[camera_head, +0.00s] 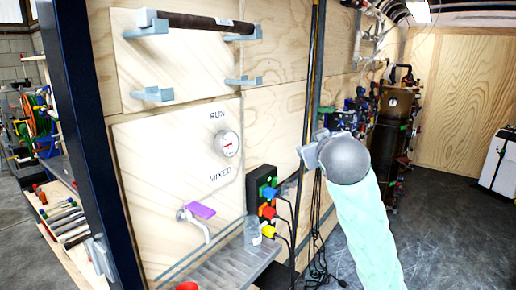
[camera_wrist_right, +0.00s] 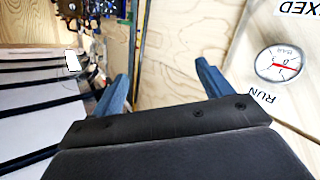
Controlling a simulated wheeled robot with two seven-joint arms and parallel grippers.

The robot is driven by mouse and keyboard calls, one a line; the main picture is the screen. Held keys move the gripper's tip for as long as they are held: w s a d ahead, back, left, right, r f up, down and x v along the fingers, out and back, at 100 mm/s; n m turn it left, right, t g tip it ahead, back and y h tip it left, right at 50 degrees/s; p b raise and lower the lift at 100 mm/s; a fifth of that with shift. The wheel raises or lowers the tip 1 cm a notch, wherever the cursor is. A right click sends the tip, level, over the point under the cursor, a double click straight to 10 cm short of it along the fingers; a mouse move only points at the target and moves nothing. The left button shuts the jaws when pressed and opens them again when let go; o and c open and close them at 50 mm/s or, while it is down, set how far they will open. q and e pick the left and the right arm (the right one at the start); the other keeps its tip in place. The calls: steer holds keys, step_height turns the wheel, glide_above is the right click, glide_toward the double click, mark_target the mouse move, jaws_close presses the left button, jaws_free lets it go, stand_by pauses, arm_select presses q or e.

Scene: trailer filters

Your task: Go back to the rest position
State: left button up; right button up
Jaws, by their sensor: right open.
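My right gripper (camera_head: 312,153) is at the end of my right arm, in front of the plywood wall in the head view. In the right wrist view its two blue-grey fingers (camera_wrist_right: 161,86) stand wide apart with nothing between them. In the head view the grey wrist ball hides part of the gripper. A dark filter tube (camera_head: 195,23) lies across the upper pair of grey brackets at the top left, away from the gripper. The lower brackets (camera_head: 152,94) are empty. My left gripper is not seen.
A gauge (camera_head: 228,144) and a purple-handled valve (camera_head: 201,211) are on the wall panel. A black box (camera_head: 262,190) with coloured plugs and hanging cables is beside them. A clear container (camera_head: 252,234) stands on a grey shelf (camera_head: 225,268). The floor at right (camera_head: 450,225) is open.

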steer(key=s+f+g+y+p, duration=0.15)
steer(key=s+f, duration=0.35)
steer(key=f, duration=0.6)
steer(key=s+f+m+g+p, duration=0.1)
steer(key=s+f+g, duration=0.35)
steer(key=f, duration=0.75)
steer(key=s+f+g+p, duration=0.1)
steer(key=s+f, duration=0.6)
steer(key=f, duration=0.4)
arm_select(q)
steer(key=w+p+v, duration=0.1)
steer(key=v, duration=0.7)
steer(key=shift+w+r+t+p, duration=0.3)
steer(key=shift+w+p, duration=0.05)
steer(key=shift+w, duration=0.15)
arm_select(e)
steer(key=s+f+g, duration=0.3)
steer(key=s+f, duration=0.7)
steer(key=s, duration=0.3)
steer(key=s+a+f+m+g, duration=0.1)
steer(key=s+f+g, duration=0.2)
steer(key=s+f, duration=0.7)
steer(key=s, duration=0.3)
steer(key=shift+s+a+f+g, duration=0.15)
steer(key=shift+g, duration=0.15)
